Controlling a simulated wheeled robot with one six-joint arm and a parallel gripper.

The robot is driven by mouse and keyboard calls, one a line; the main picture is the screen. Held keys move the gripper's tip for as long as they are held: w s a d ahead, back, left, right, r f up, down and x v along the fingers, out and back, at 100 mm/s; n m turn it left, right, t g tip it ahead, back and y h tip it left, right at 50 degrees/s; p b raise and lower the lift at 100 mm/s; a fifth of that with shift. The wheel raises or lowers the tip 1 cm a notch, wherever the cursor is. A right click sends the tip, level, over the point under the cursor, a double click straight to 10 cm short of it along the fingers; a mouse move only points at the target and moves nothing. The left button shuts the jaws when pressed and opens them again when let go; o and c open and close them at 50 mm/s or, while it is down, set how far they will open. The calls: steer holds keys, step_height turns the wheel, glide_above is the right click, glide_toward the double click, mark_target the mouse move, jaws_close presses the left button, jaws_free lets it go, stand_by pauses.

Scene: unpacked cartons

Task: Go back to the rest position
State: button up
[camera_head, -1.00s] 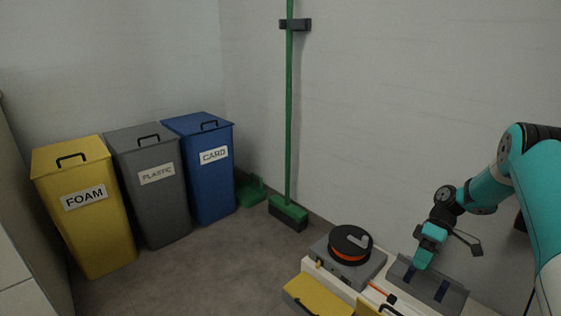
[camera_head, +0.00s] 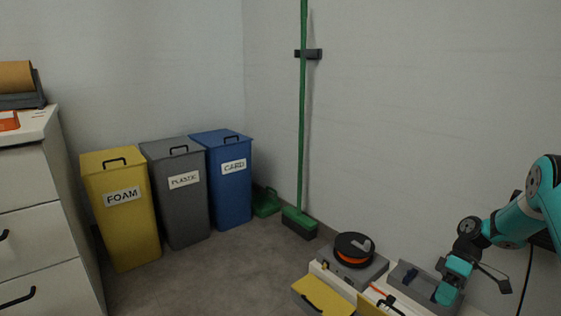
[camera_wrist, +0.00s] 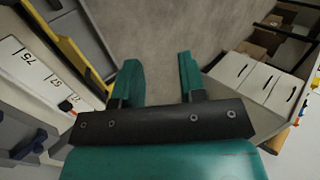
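My gripper (camera_head: 447,290) is teal and hangs at the end of my bent arm at the lower right of the head view, over or beside a grey tray (camera_head: 408,277); the exact gap cannot be told. In the wrist view my gripper (camera_wrist: 158,64) shows two teal fingers spread apart. Only grey floor shows between them, so it is open and empty.
A white worktop with a black-and-orange spool (camera_head: 354,248) and an open yellow box (camera_head: 322,296) lies below. Yellow (camera_head: 125,225), grey (camera_head: 182,215) and blue (camera_head: 231,200) bins, a green broom (camera_head: 301,130) and a white drawer cabinet (camera_head: 38,225) stand around clear floor.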

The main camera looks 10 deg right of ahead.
steer(key=s+a+r+t+h+p, duration=0.2)
steer(key=a+r+h, duration=0.1)
steer(key=a+r, duration=1.8)
steer(key=s+a+r+t+p, duration=0.1)
steer(key=s+a+r, duration=0.4)
steer(key=s, duration=0.5)
steer(key=s+a+r+t+p, duration=0.1)
steer(key=s+a+r, duration=0.45)
steer(key=s, duration=0.35)
step_height(320, 180, up, 38)
steer(key=s+p, duration=0.1)
steer(key=p, duration=3.7)
steer(key=shift+a+f+n+t, duration=0.15)
steer(key=shift+f+n+t, duration=0.1)
steer(key=shift+n+t, duration=0.05)
steer(key=shift+s, duration=0.1)
